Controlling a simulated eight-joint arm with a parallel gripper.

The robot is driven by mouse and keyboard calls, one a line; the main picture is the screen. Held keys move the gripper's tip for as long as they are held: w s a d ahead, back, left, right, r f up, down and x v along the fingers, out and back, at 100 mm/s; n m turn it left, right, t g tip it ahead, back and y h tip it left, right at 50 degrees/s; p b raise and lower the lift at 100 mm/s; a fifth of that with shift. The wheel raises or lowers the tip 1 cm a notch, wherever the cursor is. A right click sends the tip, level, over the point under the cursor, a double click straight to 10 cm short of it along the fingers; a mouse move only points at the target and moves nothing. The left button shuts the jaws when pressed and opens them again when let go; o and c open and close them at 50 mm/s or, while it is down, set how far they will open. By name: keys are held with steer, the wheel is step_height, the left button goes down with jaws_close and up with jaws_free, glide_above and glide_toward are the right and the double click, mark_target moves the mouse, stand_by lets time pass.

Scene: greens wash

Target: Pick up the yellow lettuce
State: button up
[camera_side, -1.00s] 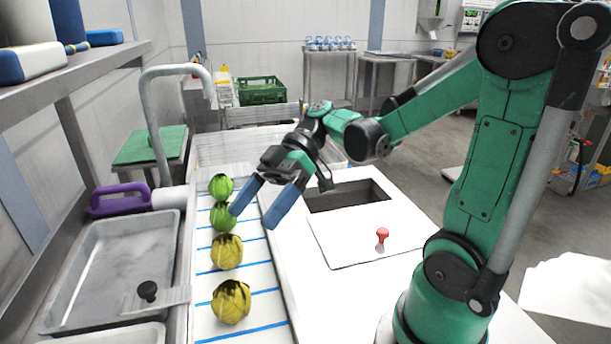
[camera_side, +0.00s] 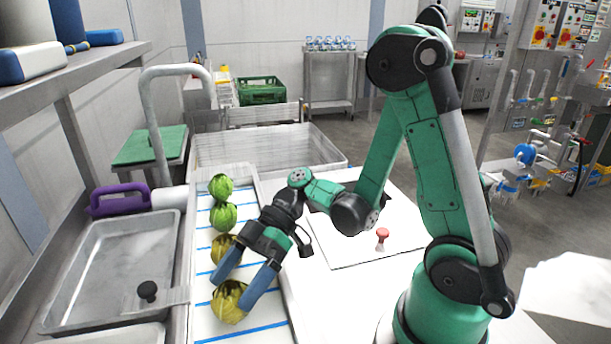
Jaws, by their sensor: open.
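Two yellow lettuces lie on the white board with blue stripes (camera_side: 262,334). The nearer yellow lettuce (camera_side: 226,308) is at the front. The farther yellow lettuce (camera_side: 222,246) is partly hidden behind my gripper. My gripper (camera_side: 231,292) is open, its two blue fingers pointing down and left. One finger overlaps the right side of the nearer lettuce in the picture, and the other ends above it, between the two yellow ones. I cannot tell whether either finger touches. Two green lettuces (camera_side: 223,216) (camera_side: 220,187) lie farther back in the same row.
A metal sink (camera_side: 110,262) with a black knob (camera_side: 147,291) is on the left, and a purple-handled tool (camera_side: 118,199) lies behind it. A curved pipe (camera_side: 152,120) stands at the back.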

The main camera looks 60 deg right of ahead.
steer(key=c, duration=1.2)
steer(key=shift+r, duration=0.1)
steer(key=shift+c, duration=0.2)
